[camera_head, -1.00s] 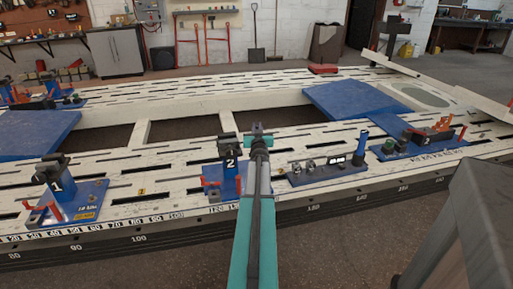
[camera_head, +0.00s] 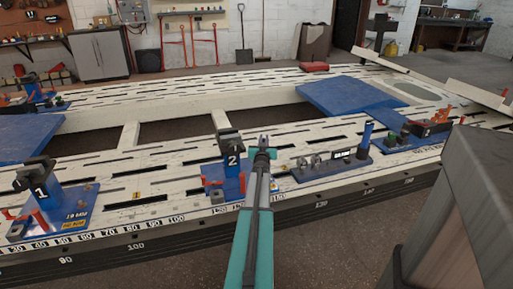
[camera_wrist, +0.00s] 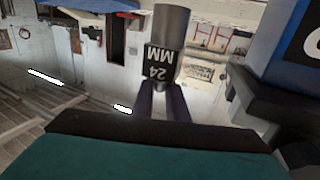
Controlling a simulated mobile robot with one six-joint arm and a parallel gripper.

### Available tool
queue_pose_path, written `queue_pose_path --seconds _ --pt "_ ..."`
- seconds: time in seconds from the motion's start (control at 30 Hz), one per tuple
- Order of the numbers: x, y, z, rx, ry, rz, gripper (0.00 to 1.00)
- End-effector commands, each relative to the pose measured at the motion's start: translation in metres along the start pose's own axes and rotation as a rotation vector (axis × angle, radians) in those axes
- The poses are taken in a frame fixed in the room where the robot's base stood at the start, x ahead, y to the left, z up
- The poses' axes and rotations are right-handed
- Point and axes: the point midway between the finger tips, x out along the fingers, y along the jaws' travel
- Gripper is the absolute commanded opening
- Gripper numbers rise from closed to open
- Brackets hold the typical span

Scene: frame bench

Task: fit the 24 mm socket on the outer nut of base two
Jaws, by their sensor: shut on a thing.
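My gripper (camera_head: 264,150) is in front of the head camera, just right of base two's clamp in the picture. In the wrist view its fingers (camera_wrist: 165,103) are shut on the 24 mm socket (camera_wrist: 168,45), a grey cylinder with a dark band marked "24 MM", which appears upside down there. Base two (camera_head: 232,178) is a blue plate and post with a dark clamp head and a "2". Part of it shows close at the right of the wrist view (camera_wrist: 270,40). The outer nut cannot be made out clearly; my arm covers part of the plate's right side.
Base one (camera_head: 45,200) stands left on the slotted white bench (camera_head: 140,185). A blue socket stand (camera_head: 330,168) with several sockets is right of base two. A blue tool tray (camera_head: 410,138) lies farther right. A large grey block (camera_head: 485,200) stands at the near right.

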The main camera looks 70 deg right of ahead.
Motion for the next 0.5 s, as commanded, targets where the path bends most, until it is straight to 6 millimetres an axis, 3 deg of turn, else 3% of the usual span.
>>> queue_pose_path --seconds 0.1,0.5 --pt "0.0002 0.0011 0.0120 0.000 0.002 0.001 0.00" --pt "0.0002 0.0017 0.0135 0.000 0.002 0.002 0.00"
